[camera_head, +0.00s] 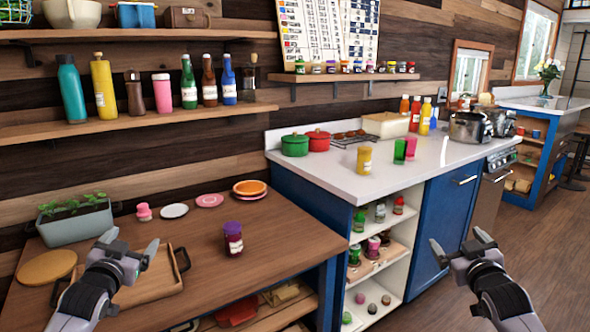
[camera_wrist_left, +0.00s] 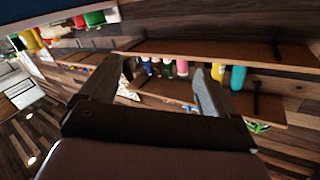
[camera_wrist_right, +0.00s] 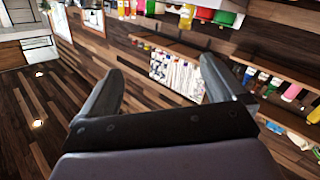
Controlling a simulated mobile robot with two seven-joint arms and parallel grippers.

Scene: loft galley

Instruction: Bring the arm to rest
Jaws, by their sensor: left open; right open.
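My left gripper (camera_head: 128,250) is open and empty in the head view, in front of the wooden table and over its tray as seen. Its two fingers also show spread apart in the left wrist view (camera_wrist_left: 152,85), with nothing between them. My right gripper (camera_head: 460,250) is open and empty in the head view, in front of the blue cabinet and the floor. Its fingers stand apart in the right wrist view (camera_wrist_right: 165,90), with nothing held.
A wooden table (camera_head: 215,275) holds a purple-lidded jar (camera_head: 233,239), a tray (camera_head: 152,284) and a planter (camera_head: 75,222). A white counter (camera_head: 400,172) carries a yellow jar (camera_head: 364,160), cups and pots. Open floor (camera_head: 540,240) lies at the right.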

